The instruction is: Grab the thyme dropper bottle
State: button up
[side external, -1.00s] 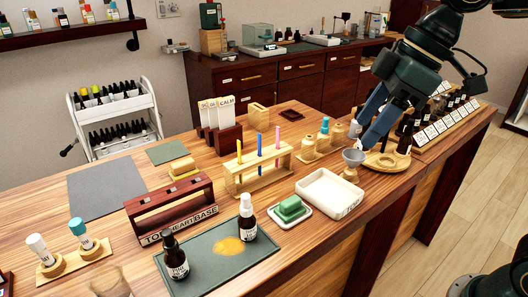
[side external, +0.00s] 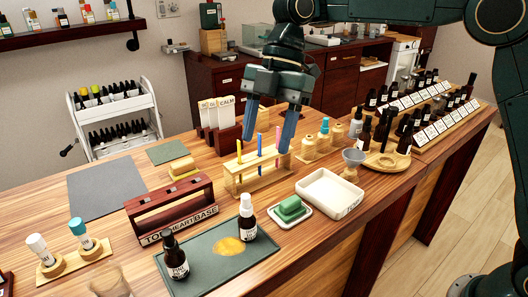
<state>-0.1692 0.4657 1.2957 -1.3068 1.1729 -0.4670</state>
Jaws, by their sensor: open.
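Several dark dropper bottles stand in a stepped wooden rack (side external: 440,115) at the right, with rows of white label cards. The writing is too small to read, so I cannot tell which bottle is thyme. My gripper (side external: 266,143) is open and empty, pointing down over the wooden tube stand (side external: 258,180) in the middle of the counter. Its fingers appear around the upright coloured sticks in the picture; I cannot tell the depth. It is well left of the rack.
A round wooden tray (side external: 388,163) with dark bottles and a grey funnel (side external: 353,157) stand left of the rack. A white tray (side external: 328,193), a green mat (side external: 205,262) with two bottles and a dark red holder (side external: 170,208) fill the front.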

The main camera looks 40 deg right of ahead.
aim_at(248, 214)
jog(key=f+n, duration=0.1)
jog(key=w+f+n, duration=0.1)
jog(key=a+f, duration=0.1)
jog(key=shift+w+n+g, duration=0.3)
jog(key=shift+n+g, duration=0.1)
jog(key=shift+a+f, duration=0.1)
jog(key=x, duration=0.8)
jog(key=shift+f, duration=0.15)
dwell(0.4)
jog(key=shift+s+f+h, duration=0.1)
jog(key=shift+f+h, duration=0.05)
jog(key=shift+h, duration=0.15)
jog(key=shift+x, duration=2.4)
jog(key=shift+s, duration=0.1)
jog(key=shift+c, duration=0.5)
jog(key=c, duration=1)
